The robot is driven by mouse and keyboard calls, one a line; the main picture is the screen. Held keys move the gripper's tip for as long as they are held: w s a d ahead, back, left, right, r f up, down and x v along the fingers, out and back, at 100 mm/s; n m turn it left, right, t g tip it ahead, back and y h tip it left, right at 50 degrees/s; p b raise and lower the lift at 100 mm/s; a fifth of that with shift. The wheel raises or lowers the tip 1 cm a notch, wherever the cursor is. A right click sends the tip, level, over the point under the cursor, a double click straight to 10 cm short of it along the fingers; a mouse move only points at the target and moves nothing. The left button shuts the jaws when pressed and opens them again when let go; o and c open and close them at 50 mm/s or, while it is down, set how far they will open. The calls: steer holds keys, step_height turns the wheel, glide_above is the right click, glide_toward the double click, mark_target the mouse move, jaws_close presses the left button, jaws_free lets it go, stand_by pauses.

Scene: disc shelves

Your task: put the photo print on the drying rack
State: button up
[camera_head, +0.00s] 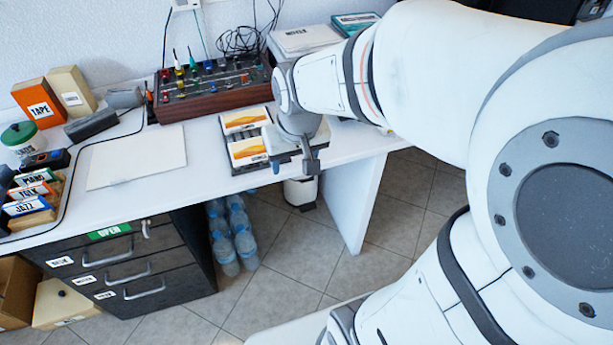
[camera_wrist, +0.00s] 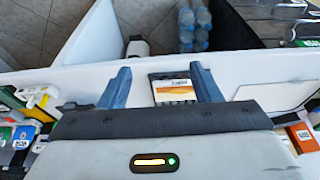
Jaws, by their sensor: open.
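Two orange-and-white picture cards that look like photo prints lie on a dark flat holder (camera_head: 229,141) near the table's front edge: a rear one (camera_head: 245,119) and a front one (camera_head: 248,151). I cannot tell for sure whether this holder is the drying rack. My gripper (camera_head: 297,160) is open and empty, just right of the front card in the head view. In the wrist view one card (camera_wrist: 173,86) shows between the spread fingers of my gripper (camera_wrist: 160,68), apart from both. The other card is not visible there.
A white flat board (camera_head: 137,157) lies left of the cards. A mixer-like box with knobs (camera_head: 212,87) stands behind them. Labelled boxes (camera_head: 40,104) and a cassette-like row (camera_head: 32,192) fill the table's left end. Bottles (camera_head: 232,232) stand on the floor below.

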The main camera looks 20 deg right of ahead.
steer(key=s+g, duration=0.1)
steer(key=s, duration=0.8)
steer(key=shift+d, duration=0.4)
steer(key=shift+r, duration=0.1)
